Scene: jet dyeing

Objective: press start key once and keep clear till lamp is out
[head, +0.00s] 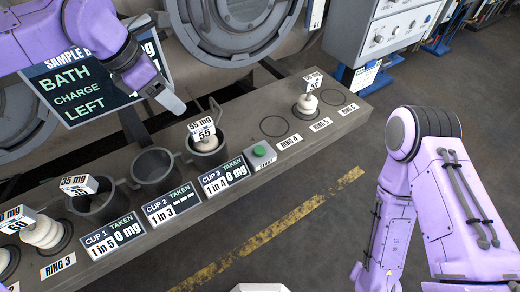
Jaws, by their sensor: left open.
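A small grey box (265,162) with a round green button (259,150) on top sits on the grey bench, right of the CUP 3 display; its front label is too small to read. I take it for the start key. I cannot pick out a separate lamp, nor tell whether the green part is lit. My left gripper (164,96) is open and empty at upper left, in front of the dark BATH CHARGE LEFT screen (62,92). In the picture it is up and left of the button, apart from it. My right arm shows at the right, but its gripper is out of view.
Three dark cups stand on the bench (335,125); tagged weights (205,140) show at the cups and rings. Displays (226,176) line the bench front. A round machine door (232,25) and a control cabinet (385,35) stand behind. The floor in front is clear.

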